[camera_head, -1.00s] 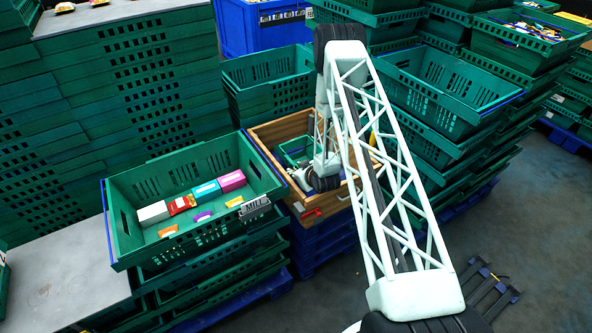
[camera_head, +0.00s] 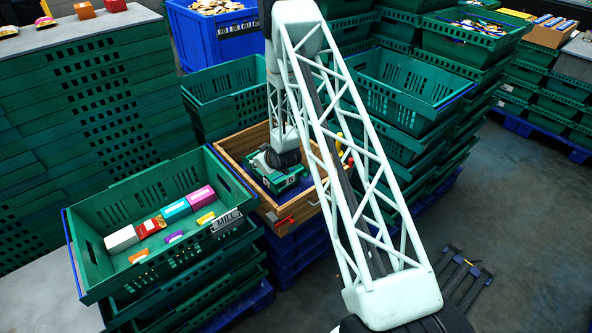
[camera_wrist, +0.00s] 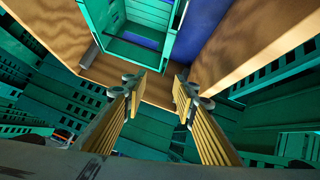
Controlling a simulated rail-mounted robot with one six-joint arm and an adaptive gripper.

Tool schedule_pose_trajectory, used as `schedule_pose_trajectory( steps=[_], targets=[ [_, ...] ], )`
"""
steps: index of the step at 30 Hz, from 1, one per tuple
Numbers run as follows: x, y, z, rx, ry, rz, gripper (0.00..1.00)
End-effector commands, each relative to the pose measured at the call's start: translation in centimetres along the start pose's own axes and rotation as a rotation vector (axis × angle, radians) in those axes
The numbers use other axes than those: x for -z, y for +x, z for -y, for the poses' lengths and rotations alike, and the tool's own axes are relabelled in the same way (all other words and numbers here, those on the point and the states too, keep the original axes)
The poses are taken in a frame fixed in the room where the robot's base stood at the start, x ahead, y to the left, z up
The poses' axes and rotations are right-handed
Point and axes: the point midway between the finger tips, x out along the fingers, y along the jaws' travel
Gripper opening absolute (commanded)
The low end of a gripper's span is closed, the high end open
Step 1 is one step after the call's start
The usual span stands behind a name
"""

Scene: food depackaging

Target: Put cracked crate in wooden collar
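The wooden collar (camera_head: 238,171) is an open box of light brown boards on a stack of blue pallets. A small green crate (camera_head: 290,183) lies inside it, partly hidden by my arm. In the wrist view the crate (camera_wrist: 118,47) is inside the collar boards (camera_wrist: 52,28), with blue surface beside it. I cannot make out a crack. My gripper (camera_wrist: 160,86) is open, its two yellow ribbed fingers apart with nothing visibly held between them. Its fingertips are close to the crate's near end; contact is unclear. In the head view my gripper end is inside the collar, over the crate.
A green crate of colourful packages (camera_head: 90,222) stands on a stack left of the collar. Empty green crates (camera_head: 215,103) stand behind it, and tall crate stacks (camera_head: 400,100) rise to the right. A blue bin (camera_head: 205,40) is at the back. Open floor (camera_head: 520,230) lies at right.

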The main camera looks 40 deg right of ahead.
Motion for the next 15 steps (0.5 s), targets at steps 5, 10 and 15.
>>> schedule_pose_trajectory(
  steps=[5, 10, 15],
  targets=[
    [3.3, -2.4, -0.3, 0.002, 0.0, 0.02, 0.26],
    [6.0, -4.8, -0.4, 0.002, 0.002, 0.043, 0.26],
    [8.5, -7.4, -0.5, 0.004, 0.005, 0.065, 0.26]
  ],
)
